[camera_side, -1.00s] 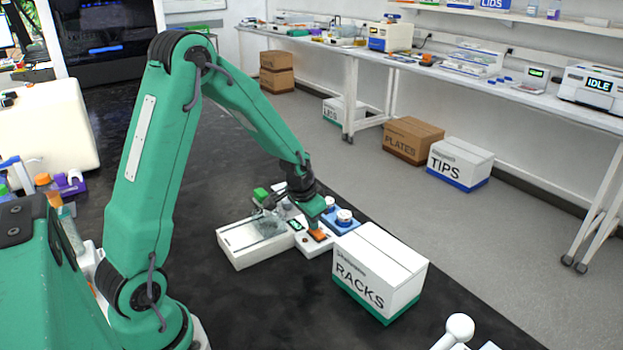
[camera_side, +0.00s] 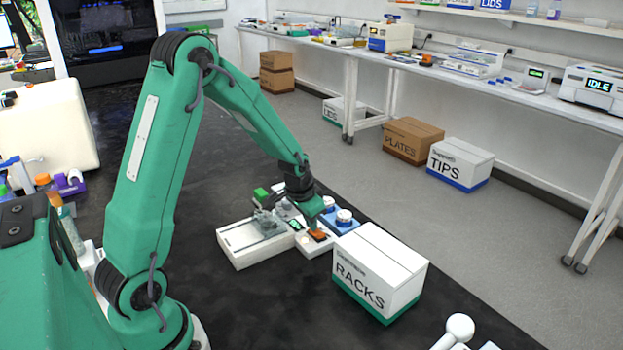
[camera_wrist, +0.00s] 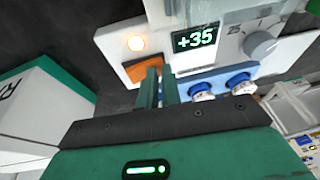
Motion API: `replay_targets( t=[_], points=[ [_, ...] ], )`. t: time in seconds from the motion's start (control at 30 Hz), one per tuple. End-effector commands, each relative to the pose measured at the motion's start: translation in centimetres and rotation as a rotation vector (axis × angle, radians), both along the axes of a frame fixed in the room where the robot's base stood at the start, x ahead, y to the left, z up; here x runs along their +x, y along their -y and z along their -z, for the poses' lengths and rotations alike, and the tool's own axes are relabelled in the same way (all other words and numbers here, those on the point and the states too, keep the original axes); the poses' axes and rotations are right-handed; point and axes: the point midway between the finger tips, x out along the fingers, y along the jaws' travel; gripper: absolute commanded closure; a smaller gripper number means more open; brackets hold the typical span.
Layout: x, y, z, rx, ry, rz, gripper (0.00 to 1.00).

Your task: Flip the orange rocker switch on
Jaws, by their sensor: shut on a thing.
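The orange rocker switch (camera_wrist: 142,69) sits on a white instrument panel in the wrist view, below a glowing orange lamp (camera_wrist: 136,43) and left of a display (camera_wrist: 194,37) reading "+35". My gripper (camera_wrist: 160,76) has its two green fingers close together at the switch, and they hide its right part. Its jaws are shut on the switch. In the side view the orange switch (camera_side: 319,236) shows just under my gripper (camera_side: 313,228). The switch's exact tilt is hard to tell.
A grey knob (camera_wrist: 260,45) sits right of the display. Blue-ringed round containers (camera_wrist: 201,91) stand beside the panel. A white RACKS box (camera_side: 378,265) stands close on the right in the side view. Dark bench lies clear in front.

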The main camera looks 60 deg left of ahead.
Motion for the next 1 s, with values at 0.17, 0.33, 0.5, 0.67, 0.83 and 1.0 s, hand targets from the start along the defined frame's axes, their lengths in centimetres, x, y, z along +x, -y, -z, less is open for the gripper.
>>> replay_targets(
  t=[0.17, 0.33, 0.5, 0.67, 0.83, 1.0],
  points=[
    [-0.2, 0.7, 0.9, -0.007, -0.010, 0.002, 1.00],
    [-0.2, 1.2, 0.9, -0.009, -0.010, 0.006, 1.00],
    [-0.3, 1.4, 0.9, -0.010, -0.012, 0.008, 1.00],
    [-0.3, 1.3, 0.6, -0.010, -0.013, 0.007, 1.00],
    [-0.2, 1.0, -0.7, -0.008, -0.009, 0.002, 1.00],
    [0.0, 0.3, -3.1, -0.002, 0.004, -0.004, 1.00]
  ],
)
